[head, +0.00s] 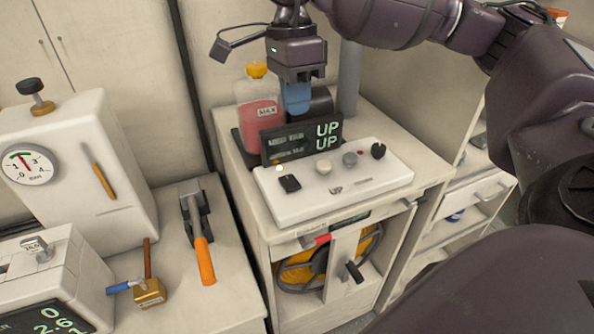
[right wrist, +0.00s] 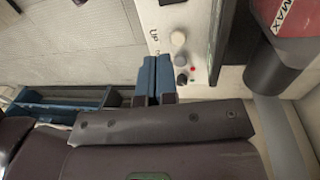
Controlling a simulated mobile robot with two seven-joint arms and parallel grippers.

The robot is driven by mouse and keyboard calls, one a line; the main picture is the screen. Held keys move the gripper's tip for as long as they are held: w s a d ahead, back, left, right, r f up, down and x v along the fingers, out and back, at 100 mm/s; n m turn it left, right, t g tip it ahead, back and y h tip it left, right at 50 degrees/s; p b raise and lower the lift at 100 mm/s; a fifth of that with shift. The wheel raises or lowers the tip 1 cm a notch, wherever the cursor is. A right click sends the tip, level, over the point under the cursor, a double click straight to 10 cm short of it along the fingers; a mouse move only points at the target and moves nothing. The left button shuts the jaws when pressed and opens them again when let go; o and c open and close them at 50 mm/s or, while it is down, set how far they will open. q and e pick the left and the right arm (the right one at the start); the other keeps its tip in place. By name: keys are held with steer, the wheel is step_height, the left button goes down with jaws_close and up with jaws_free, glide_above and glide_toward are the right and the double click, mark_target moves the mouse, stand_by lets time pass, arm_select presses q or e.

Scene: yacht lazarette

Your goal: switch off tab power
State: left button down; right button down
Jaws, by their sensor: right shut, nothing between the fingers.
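A white control panel (head: 335,205) lies on top of the middle cabinet. A dark display (head: 300,138) at its back reads UP twice. On the panel are a black rocker-like switch (head: 289,184) with a small lit lamp behind it, a white knob (head: 323,166), a grey knob (head: 350,159) and a black knob (head: 378,150). A small red light shows near the black knob. Which control is for tab power is too small to read. My right gripper (head: 296,104) is shut and empty, above and behind the display; its blue fingers (right wrist: 154,78) show beside the panel (right wrist: 165,15).
A red-filled container (head: 262,112) with a yellow cap stands behind the display, close to my right gripper. At left are a white gauge housing (head: 75,160), an orange-handled lever (head: 204,258) and a brass valve (head: 149,293). Below the panel is a yellow reel (head: 300,272).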

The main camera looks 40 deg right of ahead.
mark_target(301, 186)
steer(key=shift+f, duration=0.1)
steer(key=f, duration=0.4)
steer(key=s+f, duration=0.1)
steer(key=f, duration=0.4)
steer(key=s+f, duration=0.1)
steer(key=f, duration=0.3)
steer(key=shift+a+f+b, duration=0.3)
steer(key=shift+f, duration=0.05)
steer(key=shift+f, duration=0.1)
steer(key=shift+s+f, duration=0.15)
steer(key=shift+f, duration=0.15)
steer(key=shift+r, duration=0.1)
